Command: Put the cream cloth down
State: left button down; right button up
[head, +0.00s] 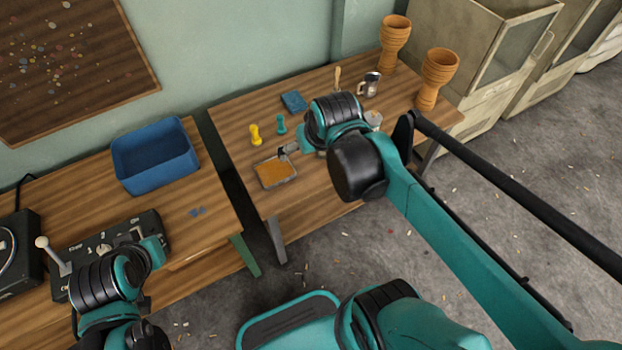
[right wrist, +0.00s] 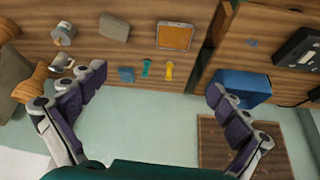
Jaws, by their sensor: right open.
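A flat beige piece that looks like the cream cloth (right wrist: 115,27) lies on the wooden table in the right wrist view, between the orange-filled tray (right wrist: 175,37) and a small can (right wrist: 63,35). In the head view my right arm covers that spot. My right gripper (right wrist: 156,81) is open, its fingers spread wide, with nothing between them; the cloth is apart from it. In the head view the arm hides most of this gripper. My left arm is at the lower left by the control box (head: 85,255); its gripper (head: 143,244) is partly hidden, so its jaws are unclear.
Two goblet drums (head: 395,42) (head: 437,78) stand at the table's right end, near a metal mug (head: 369,85). A yellow piece (head: 255,135), a teal piece (head: 281,124) and a blue block (head: 293,101) lie farther left. A blue bin (head: 155,157) sits on the left table, across a gap.

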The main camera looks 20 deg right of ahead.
jog(key=s+a+f+t, duration=0.1)
jog(key=s+a+f, duration=0.1)
jog(key=s, duration=0.5)
jog(key=shift+a+f+n+t, duration=0.3)
jog(key=shift+a+n, duration=0.1)
dwell(0.7)
